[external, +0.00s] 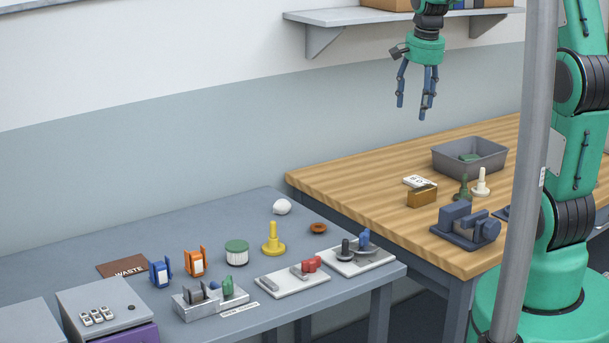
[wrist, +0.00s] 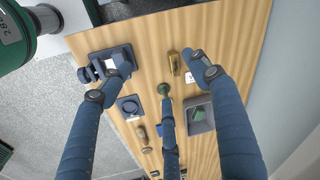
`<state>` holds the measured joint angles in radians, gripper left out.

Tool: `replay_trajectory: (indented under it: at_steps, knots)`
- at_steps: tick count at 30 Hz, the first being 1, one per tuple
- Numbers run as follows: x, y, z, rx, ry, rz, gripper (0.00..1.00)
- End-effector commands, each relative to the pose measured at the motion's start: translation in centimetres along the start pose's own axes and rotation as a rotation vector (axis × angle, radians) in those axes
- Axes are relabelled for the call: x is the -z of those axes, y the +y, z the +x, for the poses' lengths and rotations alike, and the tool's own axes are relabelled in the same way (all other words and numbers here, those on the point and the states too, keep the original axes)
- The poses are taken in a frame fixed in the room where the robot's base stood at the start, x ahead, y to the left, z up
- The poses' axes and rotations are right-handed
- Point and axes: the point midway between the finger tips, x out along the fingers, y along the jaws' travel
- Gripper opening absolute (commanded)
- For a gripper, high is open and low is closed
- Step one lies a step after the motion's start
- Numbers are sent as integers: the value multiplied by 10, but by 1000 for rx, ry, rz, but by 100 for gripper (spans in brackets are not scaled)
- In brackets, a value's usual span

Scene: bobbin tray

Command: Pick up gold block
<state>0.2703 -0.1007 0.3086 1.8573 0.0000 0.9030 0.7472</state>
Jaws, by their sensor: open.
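The gold block (external: 422,196) lies on the wooden table, near its left end, just in front of a small white piece with dark marks (external: 417,181). In the wrist view the gold block (wrist: 174,64) shows between my fingers, nearer the right one. My gripper (external: 412,110) is open and empty, high above the table with its fingers pointing down. It also shows in the wrist view (wrist: 160,72), its three blue fingers spread apart.
On the wooden table (external: 350,180), a grey bin (external: 470,157) stands behind, green and white pegs (external: 480,182) stand right of the block, and a dark blue vise-like fixture (external: 465,227) sits in front. A shelf (external: 350,17) is on the wall. The grey table at left holds several parts.

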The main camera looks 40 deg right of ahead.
Motion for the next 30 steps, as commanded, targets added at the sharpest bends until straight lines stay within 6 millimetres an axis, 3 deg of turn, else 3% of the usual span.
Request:
replay_trajectory:
  at_steps: [9, 18, 24, 30]
  knots:
    - [72, 0, 86, -73, -52, 269, 61]
    - [120, 13, 162, -132, -84, 485, 61]
    - [132, 19, 184, -148, -91, 546, 61]
    - [134, 19, 186, -150, -91, 553, 61]
